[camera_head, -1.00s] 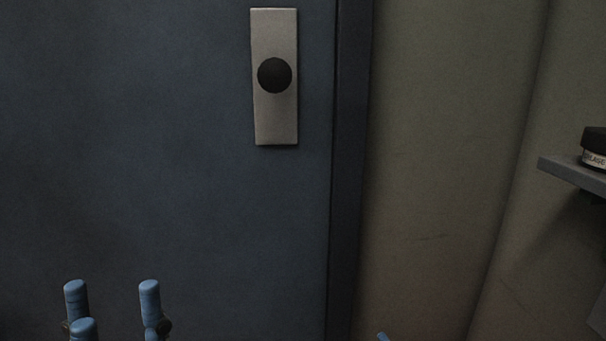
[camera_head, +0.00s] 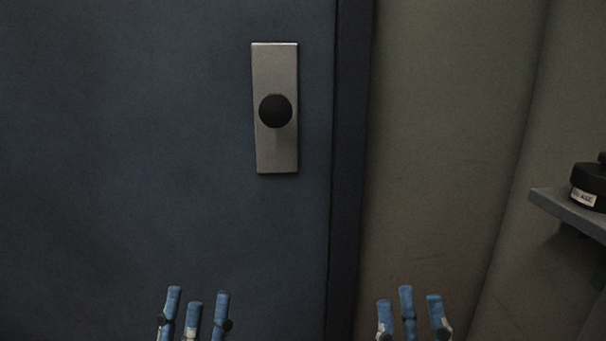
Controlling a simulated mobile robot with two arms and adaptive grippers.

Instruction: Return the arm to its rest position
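My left gripper (camera_head: 194,308) shows at the bottom edge, left of centre, in front of the blue door. Its blue fingers point up, stand apart and hold nothing. My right gripper (camera_head: 409,310) shows at the bottom edge, right of the door frame, in front of the beige wall. Its blue fingers also stand apart with nothing between them. Both grippers are well below the door knob and clear of it. The arms behind the fingers are out of view.
A dark blue door (camera_head: 150,150) fills the left side and looks closed. It has a metal plate (camera_head: 275,150) with a round black knob (camera_head: 276,111). A grey shelf (camera_head: 570,213) at the right edge holds a labelled black container (camera_head: 590,180).

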